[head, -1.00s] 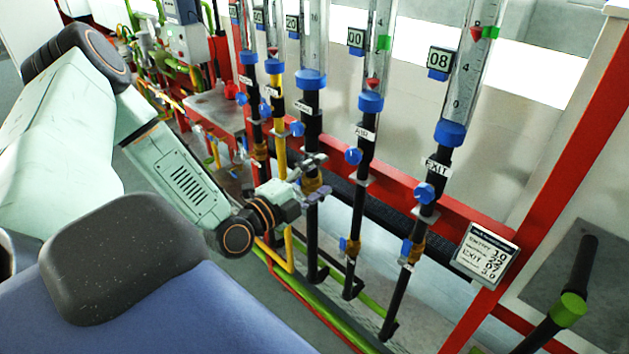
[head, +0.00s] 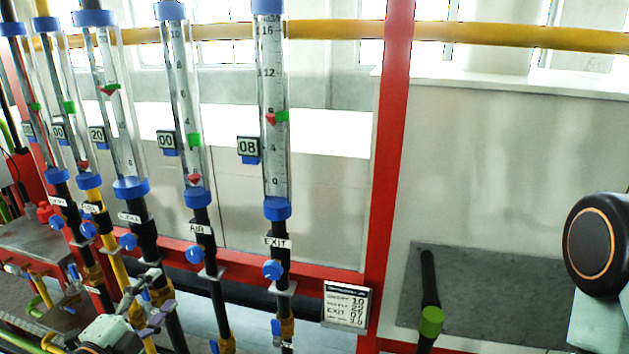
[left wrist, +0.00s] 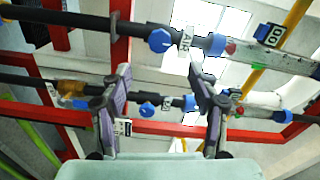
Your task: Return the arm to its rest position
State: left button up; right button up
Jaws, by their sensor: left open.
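My left gripper (head: 153,297) is at the lower left of the head view, in front of the row of flow tubes. Its jaws are open and nothing is between them. In the left wrist view the two purple-grey fingers of my left gripper (left wrist: 160,92) stand apart. Beyond them is a dark pipe with a blue knob (left wrist: 148,110), and it looks apart from the fingers. Most of my left arm lies outside the head view. A rounded dark joint of my other arm shows at the right edge, but my right gripper is out of view.
Several clear tubes with blue collars, such as the EXIT tube (head: 273,130), stand on a red frame (head: 391,150). A small sign (head: 346,306) hangs low on it. A black pipe with a green collar (head: 431,322) is at right. A metal table (head: 35,240) is at left.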

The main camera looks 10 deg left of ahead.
pick_arm(q)
jog(key=s+d+f+n+g+b, duration=0.2)
jog(key=d+f+n+g, duration=0.1)
jog(key=f+n, duration=0.3)
jog(key=s+d+f+n+g+b, duration=0.25)
jog(key=f+n, duration=0.25)
jog(key=f, duration=0.3)
jog(key=s+d+f+n+g+b, duration=0.25)
jog(key=f+n+g, duration=0.2)
jog(key=f, duration=0.25)
jog(key=s+d+f+g+b, duration=0.3)
jog(key=s+f+b, duration=0.6)
jog(key=f, duration=0.4)
jog(key=s+d+f+n+g+y+b, duration=0.1)
jog(key=s+d+f+g+b, duration=0.2)
jog(key=s+f+b, duration=0.6)
jog(key=s+f+g, duration=0.2)
jog(key=s+f, duration=0.1)
jog(key=f, duration=0.1)
jog(key=shift+y, duration=0.3)
jog(key=shift+r+n, duration=0.1)
jog(key=shift+n, duration=0.25)
